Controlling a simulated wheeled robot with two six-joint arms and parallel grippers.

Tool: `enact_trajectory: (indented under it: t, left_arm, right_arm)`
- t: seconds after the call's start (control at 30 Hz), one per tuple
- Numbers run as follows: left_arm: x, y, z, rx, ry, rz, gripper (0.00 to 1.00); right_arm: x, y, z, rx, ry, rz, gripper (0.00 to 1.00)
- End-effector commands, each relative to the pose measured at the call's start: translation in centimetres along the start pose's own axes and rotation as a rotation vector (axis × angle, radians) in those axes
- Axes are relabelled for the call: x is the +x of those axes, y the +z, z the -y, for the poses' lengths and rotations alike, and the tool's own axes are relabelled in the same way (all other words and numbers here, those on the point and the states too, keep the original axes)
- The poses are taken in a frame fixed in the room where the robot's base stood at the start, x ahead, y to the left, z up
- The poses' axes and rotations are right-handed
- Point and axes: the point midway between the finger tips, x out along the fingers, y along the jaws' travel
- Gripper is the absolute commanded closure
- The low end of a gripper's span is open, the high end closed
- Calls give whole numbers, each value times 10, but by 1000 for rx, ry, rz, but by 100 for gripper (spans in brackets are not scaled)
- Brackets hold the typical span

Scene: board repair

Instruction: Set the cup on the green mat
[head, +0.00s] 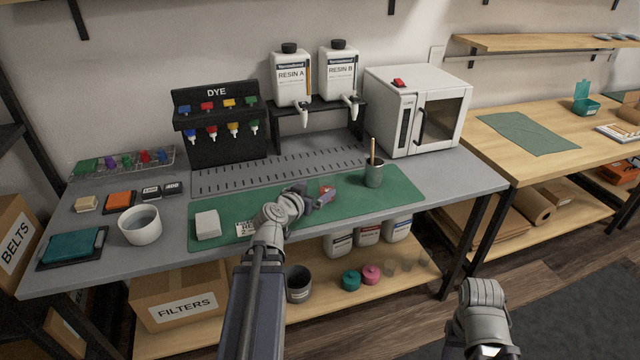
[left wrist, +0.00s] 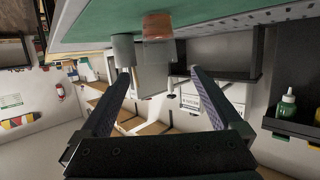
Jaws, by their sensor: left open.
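The green mat (head: 290,213) lies along the front of the grey bench. A small reddish cup-like thing (head: 327,189) is on it, partly hidden by my left gripper (head: 322,197). In the left wrist view, which is upside down, it is a reddish, see-through body (left wrist: 158,28) standing on the mat. My left gripper (left wrist: 160,75) has its fingers apart, with the reddish thing in line with the gap; nothing is held. A dark grey cup with a stick (head: 374,174) stands upright near the mat's right end. My right gripper is out of view; only part of that arm shows.
A white block (head: 208,224) and a label card (head: 245,230) lie on the mat's left part. A white bowl (head: 140,225) stands left of it. Behind are the dye rack (head: 218,135), resin bottles (head: 292,78) and a white oven (head: 395,115). Another green mat (head: 527,133) lies on the right-hand table.

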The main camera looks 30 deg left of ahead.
Motion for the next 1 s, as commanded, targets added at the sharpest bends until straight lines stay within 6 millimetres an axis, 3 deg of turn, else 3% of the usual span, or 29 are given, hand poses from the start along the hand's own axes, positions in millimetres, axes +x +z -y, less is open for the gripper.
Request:
enact_trajectory:
  t: [0.37,0.47,0.57,0.73,0.9,1.0]
  left_arm:
    - [-3,0,-1,0,2,0,1]
    - [1,4,-17,5,37,23,1]
    - [8,18,-66,18,141,102,1]
    - [4,68,-183,64,365,366,1]
    - [-34,129,-275,150,481,696,1]
    - [-67,161,-309,220,474,894,1]
  right_arm:
    - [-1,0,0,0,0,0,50]
    - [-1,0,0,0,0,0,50]
    - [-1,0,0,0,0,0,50]
    - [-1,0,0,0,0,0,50]
    - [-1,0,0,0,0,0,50]
    - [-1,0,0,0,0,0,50]
